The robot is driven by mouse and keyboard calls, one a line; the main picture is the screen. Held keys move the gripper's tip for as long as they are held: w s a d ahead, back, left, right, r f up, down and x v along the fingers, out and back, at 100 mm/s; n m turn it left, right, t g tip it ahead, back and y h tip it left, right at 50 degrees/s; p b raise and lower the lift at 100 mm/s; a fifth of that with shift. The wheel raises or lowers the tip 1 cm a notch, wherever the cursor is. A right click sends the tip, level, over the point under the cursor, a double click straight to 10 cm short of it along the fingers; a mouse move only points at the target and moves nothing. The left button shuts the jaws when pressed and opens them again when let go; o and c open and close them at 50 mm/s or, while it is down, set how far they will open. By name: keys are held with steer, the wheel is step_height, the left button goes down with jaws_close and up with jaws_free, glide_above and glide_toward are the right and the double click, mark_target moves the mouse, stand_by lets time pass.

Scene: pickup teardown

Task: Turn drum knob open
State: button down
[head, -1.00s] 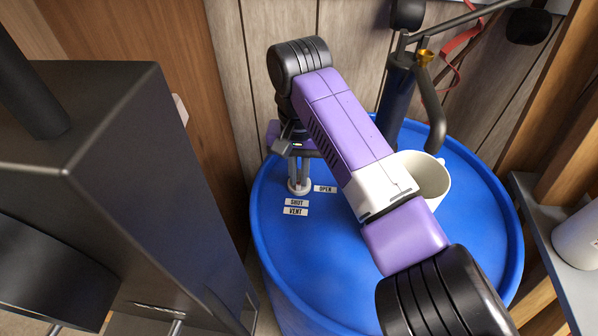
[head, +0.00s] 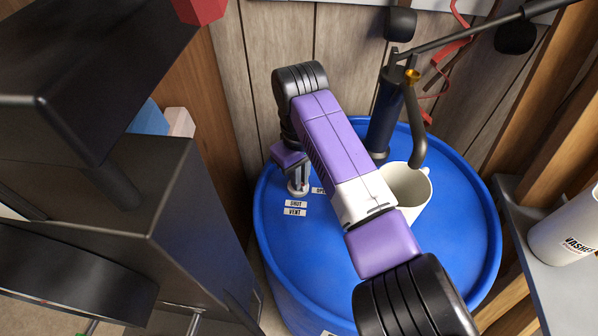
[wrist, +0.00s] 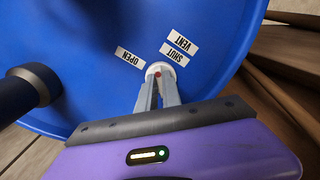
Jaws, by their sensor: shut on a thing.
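The white drum knob (head: 298,187) sits on top of the blue drum (head: 345,262). It also shows in the wrist view (wrist: 153,69), with a small red mark on it. My gripper (head: 297,180) points down onto the knob and is shut on it. In the wrist view my two grey fingers (wrist: 158,88) close in on the knob, hiding part of it. Around the knob are the labels OPEN (wrist: 130,57), SHUT (wrist: 174,54) and VENT (wrist: 183,41). In the head view the OPEN label is mostly hidden by my arm.
A cream mug (head: 413,188) stands on the drum, right of my arm. A dark blue hand pump (head: 384,122) with a curved spout rises behind it. A dark metal cabinet (head: 150,215) stands left of the drum. A grey shelf (head: 545,262) with a labelled white container (head: 568,228) is at right.

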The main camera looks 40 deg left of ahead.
steer(key=n+p, duration=0.1)
steer(key=n, duration=0.3)
steer(key=shift+w+r+n, duration=0.1)
steer(key=shift+w+n, duration=0.05)
steer(key=shift+n, duration=0.15)
steer(key=n, duration=0.4)
steer(key=shift+a, duration=0.15)
steer(key=shift+n, duration=0.3)
steer(key=c, duration=1.5)
jaws_free()
step_height(320, 180, up, 8)
steer(key=shift+f+b, duration=0.15)
steer(key=shift+b, duration=0.15)
